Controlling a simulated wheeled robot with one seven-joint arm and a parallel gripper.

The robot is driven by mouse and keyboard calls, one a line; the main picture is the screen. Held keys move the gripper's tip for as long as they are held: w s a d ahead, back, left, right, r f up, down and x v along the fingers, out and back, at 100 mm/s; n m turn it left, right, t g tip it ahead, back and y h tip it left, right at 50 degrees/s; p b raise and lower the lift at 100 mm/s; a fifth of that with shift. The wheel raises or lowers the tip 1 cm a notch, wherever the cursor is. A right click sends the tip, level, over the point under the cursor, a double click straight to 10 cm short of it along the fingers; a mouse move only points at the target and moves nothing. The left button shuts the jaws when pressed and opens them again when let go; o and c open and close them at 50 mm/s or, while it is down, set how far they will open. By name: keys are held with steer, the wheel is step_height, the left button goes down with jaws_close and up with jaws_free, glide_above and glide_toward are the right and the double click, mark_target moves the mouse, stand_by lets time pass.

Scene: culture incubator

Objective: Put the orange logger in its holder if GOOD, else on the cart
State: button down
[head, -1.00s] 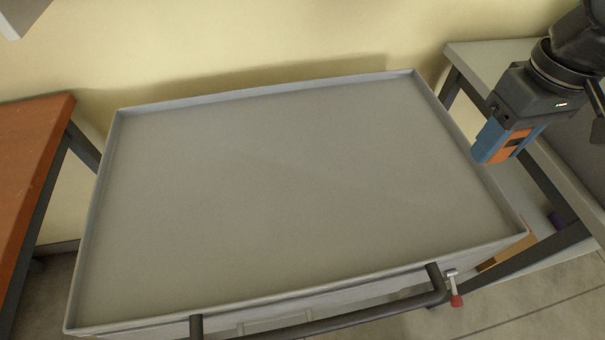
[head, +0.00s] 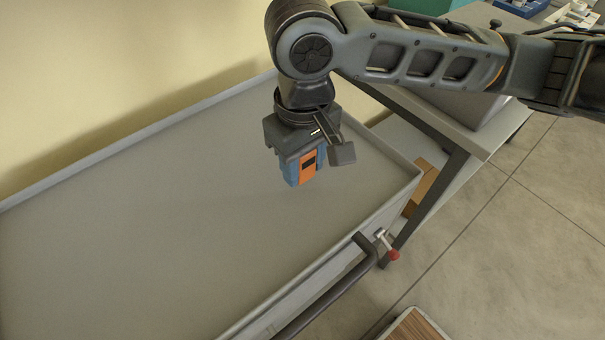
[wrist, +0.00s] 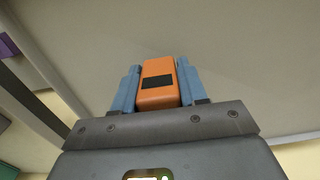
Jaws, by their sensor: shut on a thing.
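The orange logger (head: 308,166) is held between the blue fingers of my gripper (head: 301,172), above the right part of the grey cart (head: 130,230). In the wrist view the logger (wrist: 157,82) is an orange block with a dark, blank-looking window, and a blue finger of my gripper (wrist: 155,88) presses on each side. The cart's flat top is empty, with a raised rim. The logger appears to hang clear of the surface; the exact gap is hard to tell. No reading on the logger can be made out. I see no holder that I can identify.
The cart's dark handle (head: 335,290) and a red-tipped lever (head: 393,254) are at its near right end. A grey table (head: 470,125) with several items stands at the right. A wooden-topped piece (head: 415,328) shows at the bottom edge.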

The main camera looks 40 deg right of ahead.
mark_target(302, 179)
steer(key=shift+f, duration=2)
steer(key=shift+f, duration=0.2)
steer(key=c, duration=0.6)
jaws_free()
steer(key=shift+r, duration=0.1)
step_height(302, 179, up, 12)
steer(key=shift+r+p, duration=0.15)
steer(key=shift+p, duration=0.35)
steer(key=shift+a, duration=0.15)
